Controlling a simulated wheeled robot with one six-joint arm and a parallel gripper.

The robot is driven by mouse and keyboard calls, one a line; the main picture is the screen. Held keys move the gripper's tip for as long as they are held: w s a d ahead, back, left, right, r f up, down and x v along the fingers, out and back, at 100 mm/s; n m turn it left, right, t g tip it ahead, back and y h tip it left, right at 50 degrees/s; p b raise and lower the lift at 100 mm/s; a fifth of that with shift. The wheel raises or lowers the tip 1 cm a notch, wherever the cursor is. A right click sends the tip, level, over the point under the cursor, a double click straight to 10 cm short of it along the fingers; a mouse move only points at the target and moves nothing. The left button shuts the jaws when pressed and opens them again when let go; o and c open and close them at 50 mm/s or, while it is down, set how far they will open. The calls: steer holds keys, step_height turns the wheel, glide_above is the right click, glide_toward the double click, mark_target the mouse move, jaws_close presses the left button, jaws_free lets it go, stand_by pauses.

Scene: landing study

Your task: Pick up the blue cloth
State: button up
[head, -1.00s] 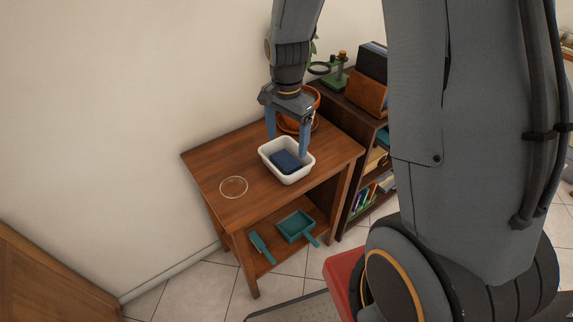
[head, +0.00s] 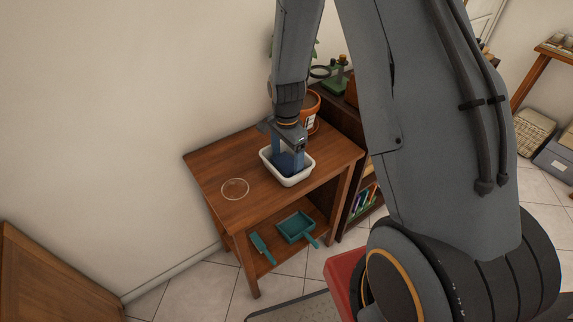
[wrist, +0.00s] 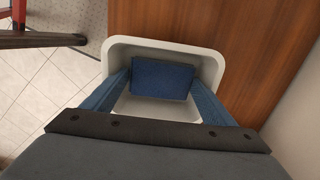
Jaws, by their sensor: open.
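The blue cloth (wrist: 162,80) lies folded in a white tray (wrist: 205,57) in the wrist view. In the head view the white tray (head: 290,182) stands on the small wooden table (head: 215,168), and my gripper hides most of the cloth. My gripper (head: 288,166) points down into the tray, its blue fingers spread. In the wrist view my gripper (wrist: 160,95) has one finger at each side of the cloth, open. I cannot tell whether the fingertips touch the cloth.
A clear round dish (head: 235,189) lies on the table left of the tray. An orange pot (head: 306,112) stands behind my gripper. A teal dustpan (head: 296,227) and a teal brush (head: 262,248) lie on the lower shelf. A wall runs along the left.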

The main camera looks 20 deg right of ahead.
mark_target(287, 163)
steer(key=shift+f, duration=0.2)
steer(key=c, duration=0.7)
steer(key=shift+r+b, duration=0.9)
steer(key=shift+r, duration=4.15)
